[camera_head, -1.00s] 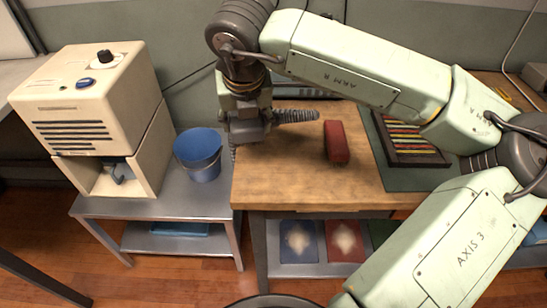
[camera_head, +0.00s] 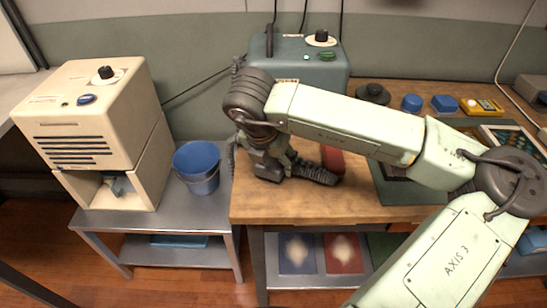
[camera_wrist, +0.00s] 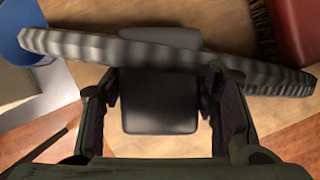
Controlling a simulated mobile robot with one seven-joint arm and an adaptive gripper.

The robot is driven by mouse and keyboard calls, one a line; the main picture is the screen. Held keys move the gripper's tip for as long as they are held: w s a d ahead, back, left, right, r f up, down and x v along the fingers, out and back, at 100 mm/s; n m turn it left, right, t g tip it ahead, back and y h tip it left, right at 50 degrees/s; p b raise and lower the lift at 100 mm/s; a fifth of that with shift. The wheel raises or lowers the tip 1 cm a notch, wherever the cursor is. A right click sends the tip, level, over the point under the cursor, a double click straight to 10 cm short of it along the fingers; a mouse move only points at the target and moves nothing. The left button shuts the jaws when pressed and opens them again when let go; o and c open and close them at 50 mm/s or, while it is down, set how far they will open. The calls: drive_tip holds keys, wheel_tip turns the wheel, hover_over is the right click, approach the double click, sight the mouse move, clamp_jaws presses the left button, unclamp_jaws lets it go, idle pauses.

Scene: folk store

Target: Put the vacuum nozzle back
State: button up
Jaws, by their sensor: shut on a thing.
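The vacuum nozzle (camera_wrist: 158,102) is a dark, blocky piece between the fingers of my gripper (camera_wrist: 160,115) in the wrist view. A ribbed dark hose (camera_wrist: 200,62) crosses just beyond it. In the head view my gripper (camera_head: 270,165) is low over the left part of the wooden bench (camera_head: 275,208), shut on the nozzle. The ribbed hose (camera_head: 316,173) sticks out to its right, in front of a red block (camera_head: 333,157). The nozzle itself is mostly hidden there. I cannot tell whether it touches the bench. A teal machine (camera_head: 300,75) with a black knob stands behind my arm.
A blue bucket (camera_head: 197,180) stands on a metal side table (camera_head: 150,228), left of the bench. A cream machine (camera_head: 92,110) with an open bay stands beside it. Blue pieces and a yellow device (camera_head: 482,107) lie at the back right. The bench's front left is clear.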

drive_tip(key=shift+f, duration=0.35)
drive_tip(key=shift+f, duration=0.15)
drive_tip(key=o, duration=1.1)
drive_tip(key=shift+r, duration=0.2)
drive_tip(key=b+v, duration=0.2)
drive_tip(key=v, duration=1)
drive_tip(key=shift+s, duration=0.1)
